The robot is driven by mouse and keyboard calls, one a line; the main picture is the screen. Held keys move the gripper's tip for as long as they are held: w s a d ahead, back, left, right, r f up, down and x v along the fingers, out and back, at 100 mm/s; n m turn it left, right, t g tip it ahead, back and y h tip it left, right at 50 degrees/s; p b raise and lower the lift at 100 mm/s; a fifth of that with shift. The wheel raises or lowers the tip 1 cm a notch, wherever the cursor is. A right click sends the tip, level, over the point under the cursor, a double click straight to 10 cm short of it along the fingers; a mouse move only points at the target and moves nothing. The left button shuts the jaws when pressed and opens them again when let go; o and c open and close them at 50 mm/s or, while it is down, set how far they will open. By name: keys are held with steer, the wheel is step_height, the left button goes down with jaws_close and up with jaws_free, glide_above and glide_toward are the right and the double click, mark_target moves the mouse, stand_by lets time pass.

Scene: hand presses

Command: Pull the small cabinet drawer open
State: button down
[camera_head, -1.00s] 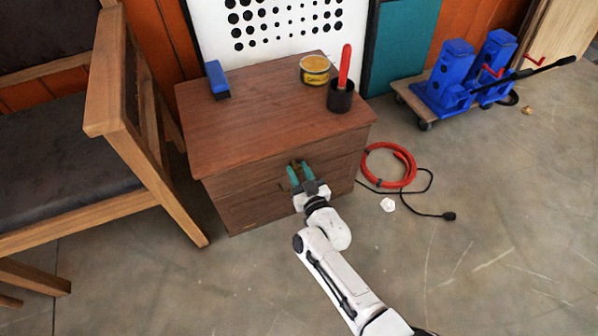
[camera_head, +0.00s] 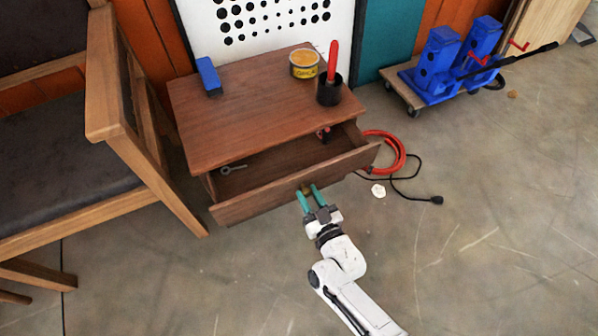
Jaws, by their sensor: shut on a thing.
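The small wooden cabinet (camera_head: 240,98) stands on the concrete floor at picture centre-left. Its drawer (camera_head: 255,205) is pulled well out, and its inside shows. A grey key-like or wrench-like item (camera_head: 233,169) lies at the left inside the drawer, and a small dark and red item (camera_head: 324,134) is at its back right. My gripper (camera_head: 308,192) is at the middle of the drawer front, with its teal fingers shut on the small brass-coloured handle (camera_head: 305,188). The fingers hide most of the handle.
On the cabinet top are a blue block (camera_head: 209,76), a yellow tin (camera_head: 304,64) and a dark cup (camera_head: 329,90) with a red-handled tool. A wooden chair (camera_head: 150,150) stands close at left. A red hose (camera_head: 396,150) and black cable lie right. Floor in front is clear.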

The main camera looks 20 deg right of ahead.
steer(key=s+p, duration=0.1)
steer(key=s, duration=1)
steer(key=shift+s+p, duration=0.35)
steer(key=shift+p, duration=0.05)
steer(key=c, duration=0.8)
jaws_free()
steer(key=s+p, duration=0.1)
steer(key=s, duration=0.9)
steer(key=shift+s, duration=0.4)
